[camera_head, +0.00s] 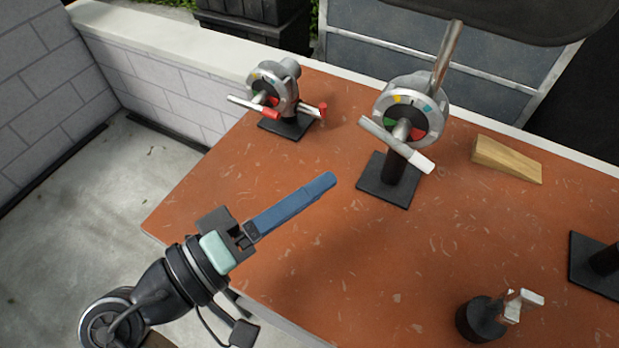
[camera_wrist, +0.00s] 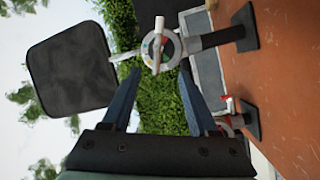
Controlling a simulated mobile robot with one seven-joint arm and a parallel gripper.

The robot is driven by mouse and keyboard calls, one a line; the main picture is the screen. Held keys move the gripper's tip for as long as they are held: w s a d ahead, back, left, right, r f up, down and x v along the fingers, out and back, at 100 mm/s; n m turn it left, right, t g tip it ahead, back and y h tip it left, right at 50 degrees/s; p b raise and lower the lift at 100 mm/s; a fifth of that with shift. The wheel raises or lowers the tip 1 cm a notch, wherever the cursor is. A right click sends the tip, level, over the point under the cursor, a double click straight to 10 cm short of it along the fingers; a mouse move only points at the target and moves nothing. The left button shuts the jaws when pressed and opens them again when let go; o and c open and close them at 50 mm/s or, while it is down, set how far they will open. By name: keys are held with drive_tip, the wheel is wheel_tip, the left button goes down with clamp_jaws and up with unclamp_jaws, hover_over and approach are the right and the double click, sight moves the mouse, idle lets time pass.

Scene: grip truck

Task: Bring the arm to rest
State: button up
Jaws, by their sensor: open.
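My gripper (camera_head: 325,182) has long blue fingers and is held above the near left part of the orange-brown table (camera_head: 400,255). In the wrist view my gripper (camera_wrist: 158,90) shows its two blue fingers spread apart with nothing between them. The fingers point toward the back of the table, apart from the devices there. The arm behind it comes in from the lower left of the head view.
A device with red-tipped handles (camera_head: 275,88) stands at the back left. A larger wheel device with a white handle (camera_head: 405,115) stands at the back middle. A wooden wedge (camera_head: 506,160) lies to its right. A black cylinder with a light top (camera_head: 482,320) is at the near right.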

drive_tip(key=w+r+t+y+p, duration=0.35)
drive_tip(key=w+r, duration=0.25)
drive_tip(key=r, duration=0.4)
drive_tip(key=w+r+t+y+p, duration=0.2)
drive_tip(key=w+r+t+y, duration=0.25)
drive_tip(key=r, duration=0.45)
drive_tip(key=s+r+t+y+p, duration=0.1)
drive_tip(key=s+r+t+y, duration=0.1)
drive_tip(key=r, duration=0.7)
drive_tip(key=s+a+r+m+t+y+p, duration=0.1)
drive_tip(key=s+r+t+y, duration=0.2)
drive_tip(key=r, duration=0.6)
drive_tip(key=s+a+r+t+y+p, duration=0.1)
drive_tip(key=s+r+t, duration=0.3)
drive_tip(key=r, duration=0.5)
drive_tip(key=shift+s+r+m+t+y+p, duration=0.15)
drive_tip(key=shift+r+m+t+y+p, duration=0.25)
drive_tip(key=shift+y, duration=0.4)
drive_tip(key=shift+a+f, duration=0.1)
drive_tip(key=shift+f, duration=0.05)
